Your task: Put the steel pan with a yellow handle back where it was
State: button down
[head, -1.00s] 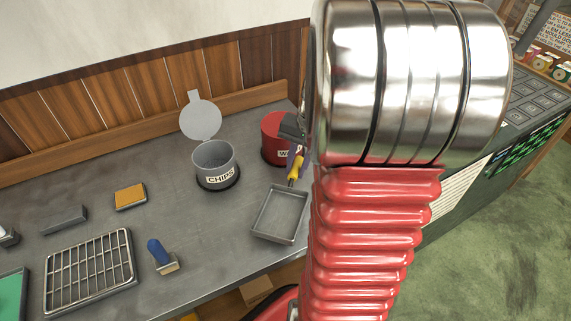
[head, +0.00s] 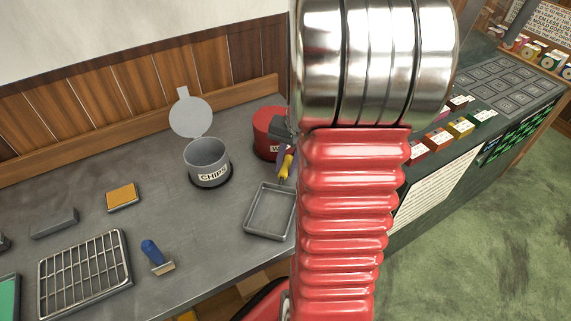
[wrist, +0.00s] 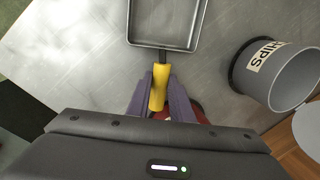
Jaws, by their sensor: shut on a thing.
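The steel pan (head: 269,211) is a shallow rectangular tray with a yellow handle (head: 286,166). In the head view it is right of the chips bin, over the grey bench. In the wrist view the pan (wrist: 167,43) is at the top centre, its handle (wrist: 158,86) pointing down between my purple fingers. My gripper (wrist: 160,90) is shut on the handle. In the head view my gripper (head: 284,163) is partly hidden behind my arm. I cannot tell whether the pan touches the bench.
A grey chips bin (head: 207,161) with its lid raised stands left of the pan. A red bin (head: 268,133) is behind the gripper. A wire rack (head: 85,274), a blue-handled tool (head: 156,255) and an orange-topped block (head: 122,197) lie on the bench (head: 205,228). Bare bench lies between tool and pan.

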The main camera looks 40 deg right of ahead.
jog(key=c, duration=1.6)
grip_release()
jog(key=r, duration=0.4)
jog(key=s+d+r, duration=0.1)
jog(key=r, duration=0.7)
jog(key=shift+s+d, duration=0.2)
jog(key=shift+s, duration=0.2)
jog(key=shift+f, duration=0.1)
